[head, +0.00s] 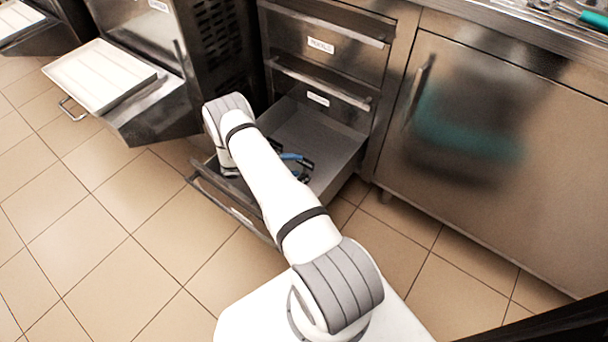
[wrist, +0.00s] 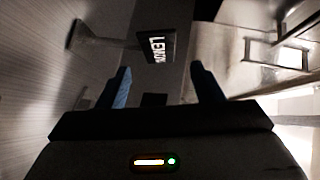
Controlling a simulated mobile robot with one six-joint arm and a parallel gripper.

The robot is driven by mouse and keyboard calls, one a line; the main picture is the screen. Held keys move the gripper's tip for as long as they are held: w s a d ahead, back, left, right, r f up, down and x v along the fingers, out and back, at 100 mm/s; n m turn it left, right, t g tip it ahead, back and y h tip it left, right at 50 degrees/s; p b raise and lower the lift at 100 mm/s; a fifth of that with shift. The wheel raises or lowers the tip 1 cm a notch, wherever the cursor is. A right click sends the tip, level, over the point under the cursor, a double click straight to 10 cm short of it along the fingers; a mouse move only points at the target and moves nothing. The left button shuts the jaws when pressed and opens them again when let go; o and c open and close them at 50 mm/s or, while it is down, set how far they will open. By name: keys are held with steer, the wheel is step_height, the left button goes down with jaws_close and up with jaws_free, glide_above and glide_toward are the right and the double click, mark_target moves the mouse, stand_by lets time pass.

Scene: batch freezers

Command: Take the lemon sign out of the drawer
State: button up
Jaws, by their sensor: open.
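The lemon sign (wrist: 154,46) is a small dark plate with white lettering, part of which reads "LEM"; it shows in the wrist view just beyond my fingertips, with a dark bar running left from it to a wider end. My gripper (wrist: 160,68) is open, its two blue fingers apart and nothing between them. In the head view my gripper (head: 296,166) is down inside the open bottom drawer (head: 335,143), partly hidden by my arm. I cannot make out the sign itself in the head view.
Two shut drawers with labels (head: 320,45) are above the open one. A steel cabinet door (head: 480,150) is to the right. A freezer with a white tray (head: 98,75) stands at the left. Tiled floor (head: 110,240) is clear in front.

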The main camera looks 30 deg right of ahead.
mark_target(309, 165)
steer(key=b+x, duration=0.1)
steer(key=x, duration=0.5)
steer(key=shift+d+b, duration=0.15)
steer(key=shift+b, duration=0.2)
steer(key=shift+c, duration=0.3)
jaws_close()
